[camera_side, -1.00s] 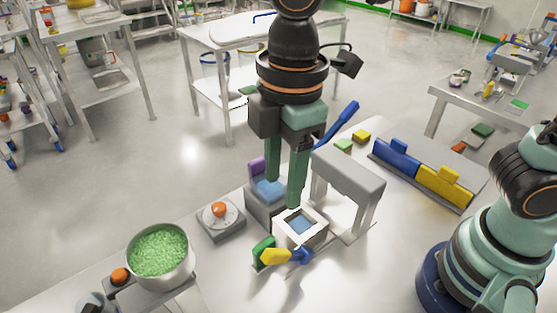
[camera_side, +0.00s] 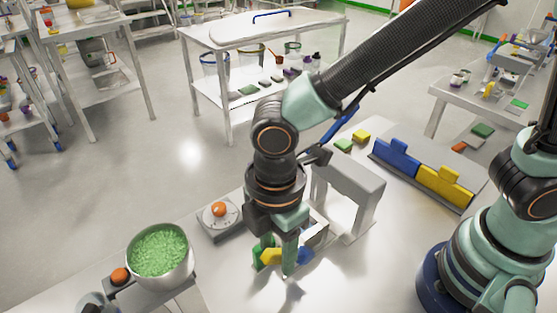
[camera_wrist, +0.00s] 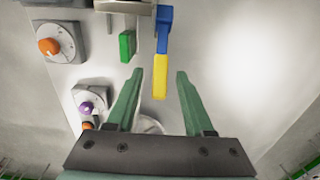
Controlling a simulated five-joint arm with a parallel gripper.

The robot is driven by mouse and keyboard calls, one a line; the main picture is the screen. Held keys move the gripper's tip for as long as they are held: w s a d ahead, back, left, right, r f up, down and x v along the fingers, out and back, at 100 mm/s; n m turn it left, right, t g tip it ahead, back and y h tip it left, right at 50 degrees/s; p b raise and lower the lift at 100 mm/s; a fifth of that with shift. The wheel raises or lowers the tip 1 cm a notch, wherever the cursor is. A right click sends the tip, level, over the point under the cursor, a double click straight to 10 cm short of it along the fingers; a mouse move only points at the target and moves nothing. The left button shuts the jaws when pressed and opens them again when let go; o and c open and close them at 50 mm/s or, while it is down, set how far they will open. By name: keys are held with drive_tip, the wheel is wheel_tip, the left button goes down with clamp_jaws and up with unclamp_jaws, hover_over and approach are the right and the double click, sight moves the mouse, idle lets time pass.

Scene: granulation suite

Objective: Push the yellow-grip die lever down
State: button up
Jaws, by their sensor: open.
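The die lever has a blue arm (camera_wrist: 164,31) and a yellow grip (camera_wrist: 160,76). In the side view the yellow grip (camera_side: 270,256) and blue part (camera_side: 305,255) show low at the front of the press, partly behind my gripper. My gripper (camera_side: 288,273) points down at the lever, open and empty.
A green block (camera_wrist: 127,45) stands left of the lever. The grey press arch (camera_side: 350,180) rises behind my gripper. An orange-knob dial (camera_side: 219,212) and a pot of green granules (camera_side: 158,250) are to the left. Blue and yellow blocks sit on a tray (camera_side: 462,205) at right.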

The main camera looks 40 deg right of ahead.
drive_tip(key=shift+f, duration=0.3)
clamp_jaws()
idle(1.3)
